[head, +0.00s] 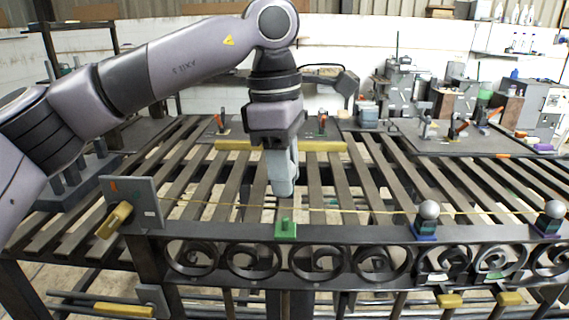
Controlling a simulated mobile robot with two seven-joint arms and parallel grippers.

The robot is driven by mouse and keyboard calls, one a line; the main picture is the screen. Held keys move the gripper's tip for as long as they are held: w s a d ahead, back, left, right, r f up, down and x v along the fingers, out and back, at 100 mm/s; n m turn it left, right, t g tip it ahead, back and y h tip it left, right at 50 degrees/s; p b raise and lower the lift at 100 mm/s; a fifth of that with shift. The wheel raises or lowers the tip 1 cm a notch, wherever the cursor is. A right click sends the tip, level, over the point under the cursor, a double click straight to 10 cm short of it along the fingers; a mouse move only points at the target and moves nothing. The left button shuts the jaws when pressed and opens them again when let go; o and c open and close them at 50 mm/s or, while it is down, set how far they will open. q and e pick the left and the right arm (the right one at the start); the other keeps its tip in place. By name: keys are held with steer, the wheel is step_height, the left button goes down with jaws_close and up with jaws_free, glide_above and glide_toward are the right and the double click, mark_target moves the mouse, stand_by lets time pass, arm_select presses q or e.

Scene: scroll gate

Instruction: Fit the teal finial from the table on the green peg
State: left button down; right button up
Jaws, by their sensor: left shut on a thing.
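The green peg (286,229) stands up from a green base on the top rail of the scroll gate, near the middle of the head view. My left gripper (283,185) points down above the peg and a little behind it in the picture, with a visible gap. It is shut on a pale grey-teal piece, which I take for the teal finial; where finger ends and finial begins is hard to tell. No other teal finial shows on the table. My right gripper is not in view.
Grey ball finials stand on a blue base (428,209) and a purple base (551,210) to the right along the rail. A grey plate with a yellow-handled clamp (115,220) stands at the left. A yellow bar (325,146) lies across the slats behind.

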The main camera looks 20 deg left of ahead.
arm_select(q)
steer(key=shift+f+b, duration=0.35)
steer(key=shift+f, duration=0.7)
steer(key=shift+f+b, duration=0.4)
steer(key=shift+f, duration=0.15)
steer(key=shift+f+b, duration=1.25)
steer(key=shift+f, duration=0.5)
steer(key=c, duration=0.7)
jaws_free()
steer(key=shift+c, duration=0.2)
steer(key=r, duration=0.7)
steer(key=shift+a, duration=0.4)
steer(key=shift+s, duration=0.1)
